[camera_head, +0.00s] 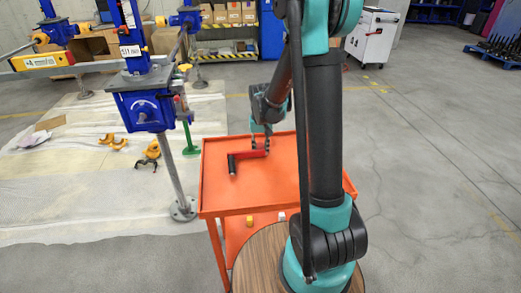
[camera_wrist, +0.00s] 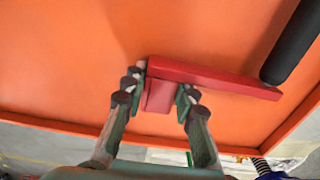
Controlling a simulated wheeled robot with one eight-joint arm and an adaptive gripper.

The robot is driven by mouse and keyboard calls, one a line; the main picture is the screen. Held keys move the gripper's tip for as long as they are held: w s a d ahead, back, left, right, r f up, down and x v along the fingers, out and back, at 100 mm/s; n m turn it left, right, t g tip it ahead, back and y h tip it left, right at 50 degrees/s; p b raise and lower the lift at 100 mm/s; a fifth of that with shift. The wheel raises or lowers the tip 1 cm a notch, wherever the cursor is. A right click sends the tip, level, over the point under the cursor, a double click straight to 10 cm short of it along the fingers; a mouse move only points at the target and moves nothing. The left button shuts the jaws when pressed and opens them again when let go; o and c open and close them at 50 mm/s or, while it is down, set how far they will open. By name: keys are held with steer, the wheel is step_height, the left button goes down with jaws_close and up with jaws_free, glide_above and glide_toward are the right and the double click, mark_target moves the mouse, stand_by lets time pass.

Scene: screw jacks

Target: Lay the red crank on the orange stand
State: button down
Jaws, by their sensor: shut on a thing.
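The red crank (camera_head: 249,154) is over the top of the orange stand (camera_head: 215,190), with its black handle at the left end. My gripper (camera_head: 264,142) is shut on the crank's right end, coming down from above. In the wrist view my gripper's two fingers (camera_wrist: 158,96) sit either side of the crank's short red end block, and the red arm of the crank (camera_wrist: 215,77) runs right to the black handle (camera_wrist: 295,42). The crank is low over the orange surface (camera_wrist: 60,60); I cannot tell whether it touches.
A blue screw jack (camera_head: 145,103) on a metal post stands left of the stand. Yellow clamps (camera_head: 150,153) lie on a pale floor sheet. Small items (camera_head: 250,220) are on the stand's lower shelf. The stand's top is otherwise clear. Open floor lies to the right.

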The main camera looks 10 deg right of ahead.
steer(key=shift+s+f, duration=0.25)
steer(key=shift+f, duration=0.1)
steer(key=c, duration=1.6)
jaws_free()
steer(key=shift+o, duration=1.2)
steer(key=shift+w+f, duration=0.2)
steer(key=shift+f, duration=0.05)
steer(key=o, duration=0.3)
steer(key=shift+r, duration=0.15)
